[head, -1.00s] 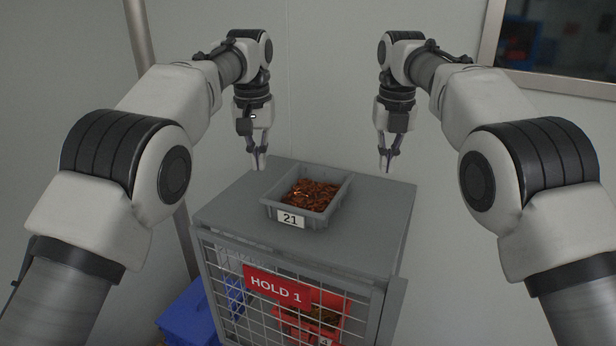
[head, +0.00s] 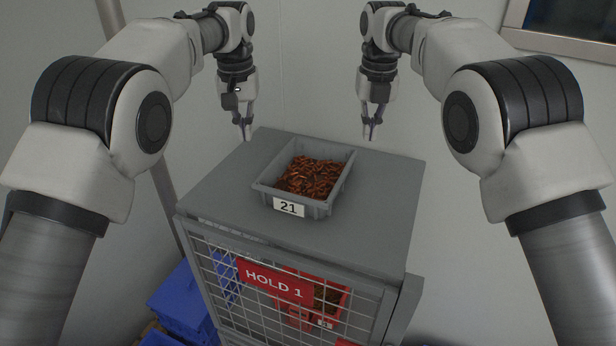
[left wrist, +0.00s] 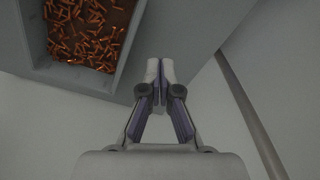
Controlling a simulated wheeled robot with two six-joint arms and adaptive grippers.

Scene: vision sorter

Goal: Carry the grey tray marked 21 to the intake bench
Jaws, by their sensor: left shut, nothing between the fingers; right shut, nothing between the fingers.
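The grey tray marked 21 (head: 335,190) sits upright on top of a grey cage cabinet (head: 385,215), filled with copper-coloured small parts. Its 21 label faces me. It also shows at the upper left of the left wrist view (left wrist: 125,50). My left gripper (head: 246,136) is shut and empty, above and to the left of the tray, apart from it. My right gripper (head: 367,138) is shut and empty, to the right of the tray's far end, also apart. The intake bench cannot be made out in these views.
The cabinet has a mesh front with a red HOLD 1 sign (head: 275,284) and a red bin (head: 330,302) inside. Blue bins (head: 180,302) stand on the floor at its left. A pale wall is close behind, with a dark window (head: 575,18) at upper right.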

